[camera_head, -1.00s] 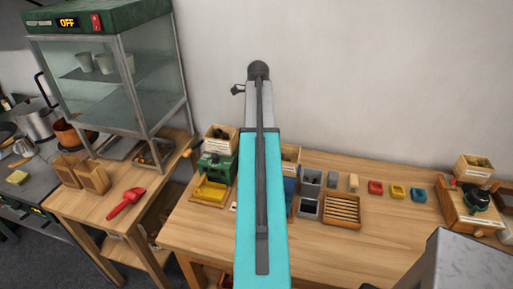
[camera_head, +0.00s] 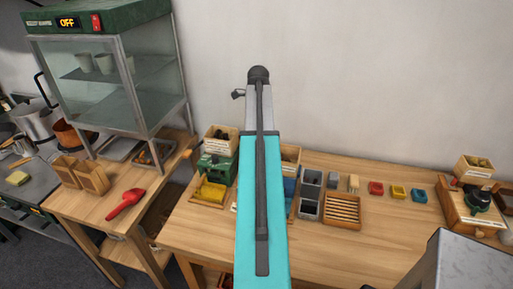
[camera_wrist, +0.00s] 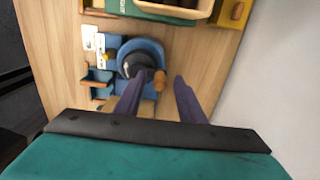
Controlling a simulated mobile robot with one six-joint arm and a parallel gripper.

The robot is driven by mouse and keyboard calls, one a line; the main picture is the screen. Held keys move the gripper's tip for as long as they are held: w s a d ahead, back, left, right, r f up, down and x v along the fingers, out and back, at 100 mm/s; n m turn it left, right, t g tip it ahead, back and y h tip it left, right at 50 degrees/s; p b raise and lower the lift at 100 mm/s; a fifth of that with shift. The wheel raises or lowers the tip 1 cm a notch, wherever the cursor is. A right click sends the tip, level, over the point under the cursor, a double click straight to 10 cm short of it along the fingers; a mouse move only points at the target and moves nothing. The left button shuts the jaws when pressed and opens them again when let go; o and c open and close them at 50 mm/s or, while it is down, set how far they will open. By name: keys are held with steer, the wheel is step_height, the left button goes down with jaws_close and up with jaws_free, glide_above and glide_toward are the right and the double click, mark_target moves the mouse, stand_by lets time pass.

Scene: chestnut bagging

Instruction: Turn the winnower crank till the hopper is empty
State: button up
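A blue machine (camera_wrist: 140,54) with a round drum and a dark centre stands on the wooden table in the wrist view. It looks like the winnower, but I cannot read a label. A wooden crank knob (camera_wrist: 160,78) shows at its side. My gripper (camera_wrist: 159,88) is open, with its two dark fingers pointing towards the machine and the knob lying between their tips in the picture. I cannot tell whether a finger touches it. The hopper's contents cannot be made out. In the head view my arm hides most of the blue machine (camera_head: 290,186).
A green machine (camera_head: 217,166) with a wooden box on top stands left of my arm. Grey bins (camera_head: 309,190), a slatted wooden tray (camera_head: 342,208) and small coloured blocks lie to the right. A glass cabinet (camera_head: 100,85) and red scoop (camera_head: 126,203) are at left.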

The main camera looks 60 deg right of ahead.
steer(key=shift+f, duration=0.55)
